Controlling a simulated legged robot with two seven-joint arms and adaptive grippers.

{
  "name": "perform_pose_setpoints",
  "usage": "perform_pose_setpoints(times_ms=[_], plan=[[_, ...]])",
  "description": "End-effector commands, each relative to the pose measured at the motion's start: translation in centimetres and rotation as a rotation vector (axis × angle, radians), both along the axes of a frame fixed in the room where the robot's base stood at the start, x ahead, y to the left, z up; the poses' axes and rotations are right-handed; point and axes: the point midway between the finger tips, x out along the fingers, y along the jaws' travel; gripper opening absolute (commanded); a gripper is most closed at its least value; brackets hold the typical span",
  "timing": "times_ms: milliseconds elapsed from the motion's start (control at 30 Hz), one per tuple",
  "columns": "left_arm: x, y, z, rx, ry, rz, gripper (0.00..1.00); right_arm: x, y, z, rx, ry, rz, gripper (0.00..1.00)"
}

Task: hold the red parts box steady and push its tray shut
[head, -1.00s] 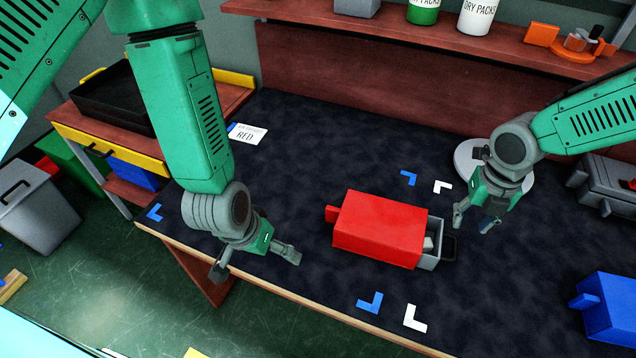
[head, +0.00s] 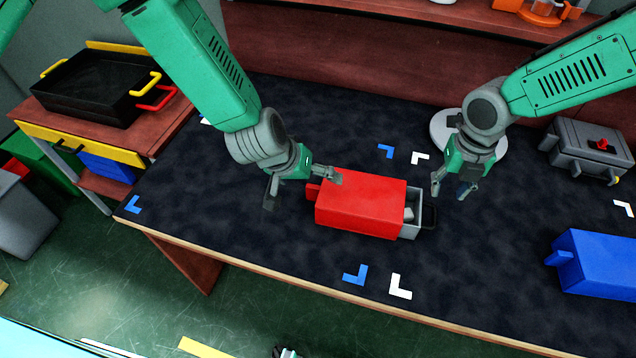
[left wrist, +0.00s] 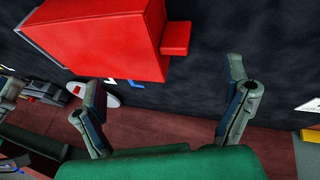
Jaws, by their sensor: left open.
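The red parts box (head: 360,205) lies on the dark bench mat with a red tab (head: 313,192) on its left end. Its grey tray (head: 411,229) sticks out of the right end, with a light item inside and a dark handle (head: 431,215). My left gripper (head: 300,184) is open around or just above the tab end; contact cannot be told. In the left wrist view the box (left wrist: 100,35) and tab (left wrist: 177,38) lie ahead of the spread, empty fingers (left wrist: 166,75). My right gripper (head: 451,190) is open and empty, just behind and right of the handle.
A blue box (head: 600,262) stands on the right, and a grey case (head: 588,150) behind it. A round pale disc (head: 445,128) lies behind my right gripper. Blue and white corner marks lie on the mat. The mat in front of the red box is clear.

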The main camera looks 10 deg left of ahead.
Motion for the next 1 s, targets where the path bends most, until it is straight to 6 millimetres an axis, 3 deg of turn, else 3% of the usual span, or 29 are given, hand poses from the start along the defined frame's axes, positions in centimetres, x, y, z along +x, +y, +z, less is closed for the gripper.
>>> perform_pose_setpoints(times_ms=[100, 300, 700, 733, 900, 1000], plan=[[0.8, -0.6, -2.0, 0.0, 0.001, 0.0, 0.94, 0.0, 0.0, 0.0, 0.0, 0.0, 0.0, 0.34], [1.7, -1.3, -4.1, 0.0, 0.0, -0.001, 0.94, 0.0, 0.0, 0.0, 0.0, 0.0, 0.0, 0.34], [2.0, -1.5, -4.8, 0.0, 0.0, -0.001, 0.94, 0.0, 0.0, 0.0, 0.0, 0.0, 0.0, 0.34], [2.0, -1.5, -4.8, 0.0, 0.0, -0.001, 0.9, 0.0, 0.0, 0.0, 0.0, 0.0, 0.0, 0.34], [2.0, -1.4, -4.9, 0.003, 0.001, 0.001, 0.33, 0.0, 0.0, 0.0, 0.0, 0.0, 0.0, 0.34], [2.0, -1.3, -5.0, 0.004, 0.004, 0.0, 0.3, 0.1, 0.0, -0.1, 0.0, 0.001, 0.0, 0.34]])
